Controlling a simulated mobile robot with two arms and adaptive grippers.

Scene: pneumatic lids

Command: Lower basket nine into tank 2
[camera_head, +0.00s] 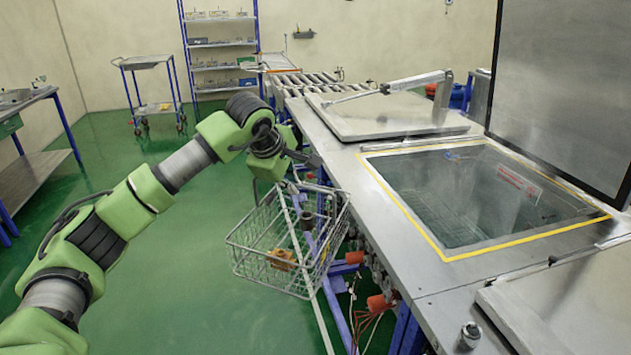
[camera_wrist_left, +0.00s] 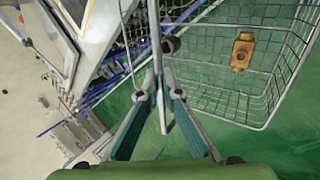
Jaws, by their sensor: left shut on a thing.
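A wire basket (camera_head: 268,255) hangs in the air from my left gripper (camera_head: 303,168), beside the left edge of the metal counter and over the green floor. It holds a brass-coloured part (camera_head: 281,259) and a dark cylindrical part (camera_head: 307,220). In the left wrist view the fingers (camera_wrist_left: 160,72) are shut on the basket's upright handle bar, with the wire basket (camera_wrist_left: 270,110) beyond. No basket number is readable. An open tank (camera_head: 470,200) with a yellow border is sunk in the counter, right of the basket. Its number is not visible. My right gripper is not in view.
A closed lid (camera_head: 395,113) with a lever arm lies behind the open tank. A raised dark lid (camera_head: 565,90) stands at its right. Another lid (camera_head: 560,305) is at the near right.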

